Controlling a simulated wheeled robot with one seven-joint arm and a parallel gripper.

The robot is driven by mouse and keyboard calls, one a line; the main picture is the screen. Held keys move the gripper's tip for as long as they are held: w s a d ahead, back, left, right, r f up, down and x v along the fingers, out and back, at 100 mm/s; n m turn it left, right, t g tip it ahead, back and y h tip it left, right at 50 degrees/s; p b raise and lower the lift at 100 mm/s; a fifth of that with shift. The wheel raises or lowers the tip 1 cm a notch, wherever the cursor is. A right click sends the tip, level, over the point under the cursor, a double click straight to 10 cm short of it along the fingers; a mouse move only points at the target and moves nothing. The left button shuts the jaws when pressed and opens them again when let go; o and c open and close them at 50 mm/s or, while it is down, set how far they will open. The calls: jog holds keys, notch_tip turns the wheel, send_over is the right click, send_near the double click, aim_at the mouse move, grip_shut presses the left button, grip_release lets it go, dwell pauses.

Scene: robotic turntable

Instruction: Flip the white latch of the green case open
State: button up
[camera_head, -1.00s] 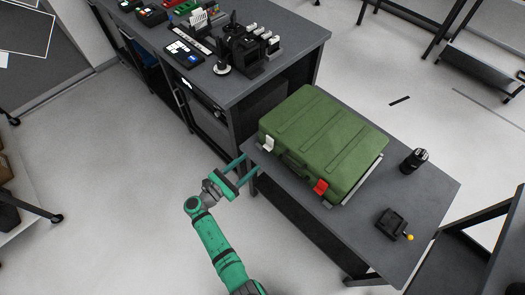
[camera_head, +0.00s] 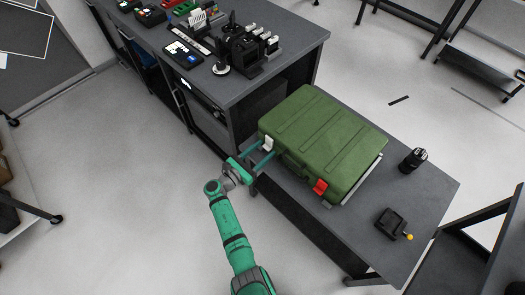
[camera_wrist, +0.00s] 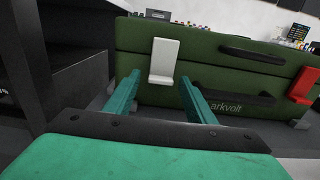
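The green case (camera_head: 325,140) lies closed on the grey side table. Its white latch (camera_head: 267,144) is on the front face near the left corner and also shows in the wrist view (camera_wrist: 163,61), hanging down flat across the seam. A red latch (camera_head: 320,187) is at the other end of the front, also in the wrist view (camera_wrist: 303,85). My gripper (camera_head: 268,153) is open with teal fingers spread. In the wrist view my gripper (camera_wrist: 159,88) points at the case front, with the white latch between and slightly above the fingertips. I cannot tell whether the fingers touch the case.
The grey table (camera_head: 375,227) also bears a black cylindrical object (camera_head: 413,160) and a black box with a yellow knob (camera_head: 392,224). A taller workbench (camera_head: 290,50) with several devices stands behind at the left. The floor around my arm is clear.

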jog(key=shift+d, duration=0.1)
jog(key=c, duration=1)
jog(key=shift+s+a+r+g+y, duration=0.15)
jog(key=shift+a+r+g+y, duration=0.15)
jog(key=shift+a+g+y, duration=0.1)
jog(key=shift+s+a+r+g+y, duration=0.15)
jog(key=shift+s+r+g+y, duration=0.1)
jog(key=shift+r+g+y, duration=0.25)
jog(key=shift+s+a+r+g+y, duration=0.15)
jog(key=shift+s+r+g+y, duration=0.1)
jog(key=shift+g+y, duration=0.35)
jog(key=shift+s+a+r+g+y, duration=0.15)
jog(key=shift+r+g+y, duration=0.2)
jog(key=shift+g+y, duration=0.15)
jog(key=shift+s+a+r+g+y, duration=0.1)
jog(key=shift+a+r+g+y, duration=0.05)
jog(key=shift+r+g+y, duration=0.3)
jog(key=g+y, duration=0.6)
send_near(265, 148)
jog(key=shift+s+a+f, duration=0.3)
jog(key=shift+s+f, duration=0.1)
jog(key=shift+f, duration=0.15)
jog(key=shift+s+a+f, duration=0.35)
jog(key=shift+s+f, duration=0.1)
jog(key=shift+f, duration=0.1)
